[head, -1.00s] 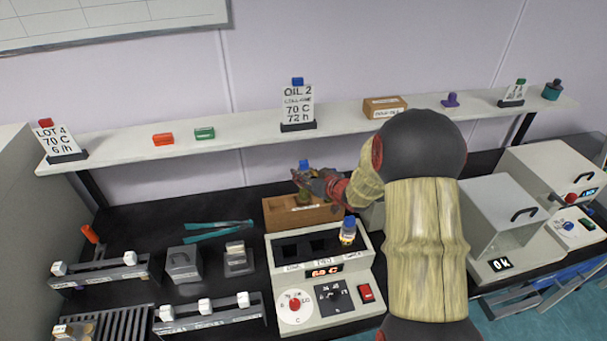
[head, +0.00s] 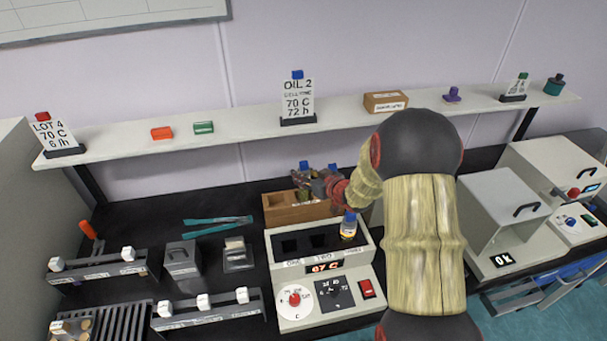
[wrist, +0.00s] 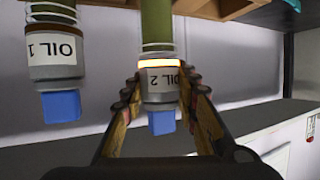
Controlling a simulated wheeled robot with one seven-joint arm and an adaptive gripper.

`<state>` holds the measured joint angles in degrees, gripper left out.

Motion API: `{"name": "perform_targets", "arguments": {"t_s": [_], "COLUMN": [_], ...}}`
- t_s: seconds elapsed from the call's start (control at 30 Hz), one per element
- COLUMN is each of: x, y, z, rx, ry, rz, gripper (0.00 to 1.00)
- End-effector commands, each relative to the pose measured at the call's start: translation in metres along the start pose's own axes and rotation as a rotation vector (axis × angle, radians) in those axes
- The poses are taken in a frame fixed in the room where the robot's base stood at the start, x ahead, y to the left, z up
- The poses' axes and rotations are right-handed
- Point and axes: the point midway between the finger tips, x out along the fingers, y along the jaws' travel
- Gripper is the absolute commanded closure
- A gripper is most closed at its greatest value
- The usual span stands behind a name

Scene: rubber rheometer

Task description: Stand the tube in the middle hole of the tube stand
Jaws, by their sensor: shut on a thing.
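The tube (head: 303,196) has a blue cap and stands upright between the fingers of my gripper (head: 314,182). In the wrist view, which looks upside down, my gripper (wrist: 163,85) is shut on it around the label OIL 2. The wooden tube stand (head: 285,214) lies behind the grey heater block. The tube is at the stand's middle, with the left hole dark and empty. I cannot tell how deep its lower end sits. A second capped tube, OIL 1 (wrist: 55,60), is beside it; a blue cap (head: 333,168) shows behind my gripper.
The grey heater block (head: 275,270) stands in front, with a blue-capped bottle (head: 348,227) in its right hole. A shelf (head: 235,125) with cards runs behind. Tongs (head: 215,228) and small fixtures lie left. White machines (head: 505,215) stand right.

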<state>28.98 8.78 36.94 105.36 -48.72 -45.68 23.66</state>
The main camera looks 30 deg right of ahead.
Motion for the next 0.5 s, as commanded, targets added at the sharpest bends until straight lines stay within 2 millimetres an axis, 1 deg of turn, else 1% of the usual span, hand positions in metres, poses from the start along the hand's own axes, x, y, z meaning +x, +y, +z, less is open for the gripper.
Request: {"name": "perform_targets", "arguments": {"t_s": [0.5], "x": [0.009], "y": [0.001], "z": [0.022], "rx": [-0.001], "ry": [0.002], "rz": [0.001], "gripper": [1.0]}}
